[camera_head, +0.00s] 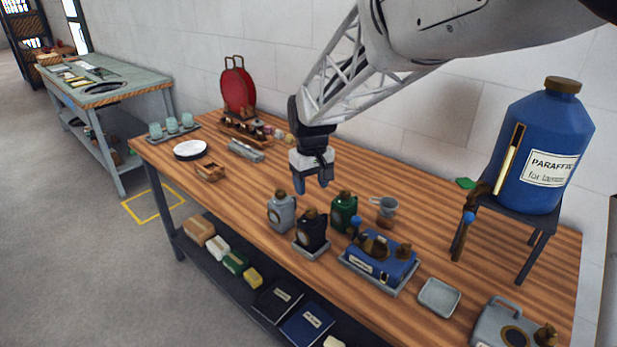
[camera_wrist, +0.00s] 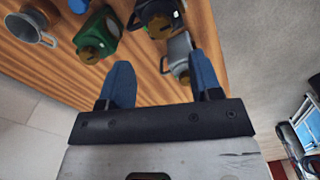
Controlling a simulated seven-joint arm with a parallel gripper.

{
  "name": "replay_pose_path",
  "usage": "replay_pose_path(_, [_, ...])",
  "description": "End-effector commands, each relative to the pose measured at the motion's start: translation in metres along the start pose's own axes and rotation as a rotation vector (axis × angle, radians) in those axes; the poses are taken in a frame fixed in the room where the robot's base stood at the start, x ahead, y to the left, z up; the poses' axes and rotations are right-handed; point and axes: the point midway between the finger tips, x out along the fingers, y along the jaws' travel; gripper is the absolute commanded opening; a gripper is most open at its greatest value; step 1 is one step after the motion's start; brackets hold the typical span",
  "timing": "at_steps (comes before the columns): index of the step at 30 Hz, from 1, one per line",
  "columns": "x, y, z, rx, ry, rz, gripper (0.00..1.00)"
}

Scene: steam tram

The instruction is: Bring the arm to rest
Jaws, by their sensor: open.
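My arm reaches in from the upper right in the head view. My gripper (camera_head: 312,186) hangs above the striped wooden bench (camera_head: 420,218), pointing down, behind the grey and black bottles. Its two blue fingers are apart with nothing between them. In the wrist view my gripper (camera_wrist: 163,75) also shows empty. The grey bottle (camera_head: 282,212), the black bottle (camera_head: 312,232) and the green bottle (camera_head: 344,210) stand upright on the bench, clear of the fingers in the head view.
A big blue paraffin container (camera_head: 545,150) stands on a dark stand at the right. A blue lamp-like unit (camera_head: 378,262), a metal cup (camera_head: 384,208), a small empty tray (camera_head: 438,297) and a grey can (camera_head: 508,325) occupy the front right. The white wall (camera_head: 290,65) runs behind the bench.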

Motion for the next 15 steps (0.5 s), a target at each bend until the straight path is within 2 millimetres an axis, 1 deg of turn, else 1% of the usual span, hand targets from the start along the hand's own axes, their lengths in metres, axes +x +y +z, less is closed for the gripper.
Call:
replay_pose_path(5, [0.0, 0.0, 0.001, 0.001, 0.001, 0.0, 0.58])
replay_pose_path(8, [-0.003, 0.001, 0.006, 0.007, 0.003, 0.001, 0.58])
replay_pose_path(11, [-0.009, 0.002, 0.016, 0.019, 0.011, 0.003, 0.58])
replay_pose_path(14, [-0.018, 0.005, 0.033, 0.042, 0.022, 0.006, 0.58])
replay_pose_path(15, [-0.023, 0.006, 0.042, 0.054, 0.028, 0.008, 0.58])
